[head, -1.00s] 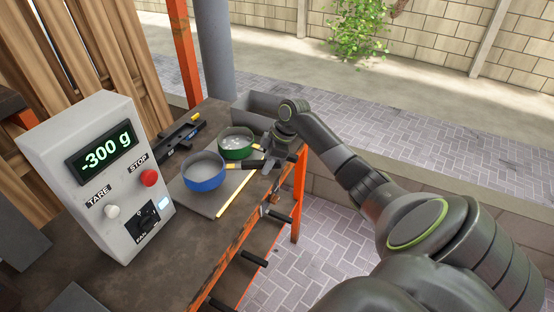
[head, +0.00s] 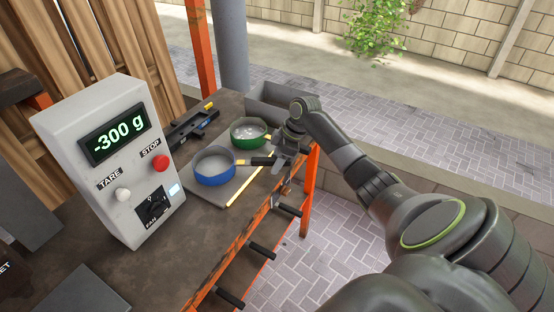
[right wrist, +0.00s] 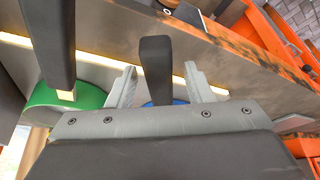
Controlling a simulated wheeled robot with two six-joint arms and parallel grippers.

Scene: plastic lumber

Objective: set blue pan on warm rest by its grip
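The blue pan (head: 214,177) sits on a grey slab (head: 205,198) on the workbench, its dark grip (head: 262,161) pointing right. A sliver of its blue side shows in the right wrist view (right wrist: 181,102). My right gripper (head: 277,163) is at the end of this grip. In the right wrist view its fingers (right wrist: 160,86) stand apart with a dark grip (right wrist: 155,65) between them and gaps on both sides. A yellow strip (head: 246,187) runs along the slab's front edge. I cannot tell which surface is the warm rest. My left gripper is not in view.
A green pan (head: 248,140) stands just behind the blue pan; its grip passes close by my right gripper. A grey tray (head: 272,108) lies behind. A black rack (head: 193,128) and a control box reading -300 g (head: 112,175) stand left. Dark pegs (head: 263,249) jut from the bench front.

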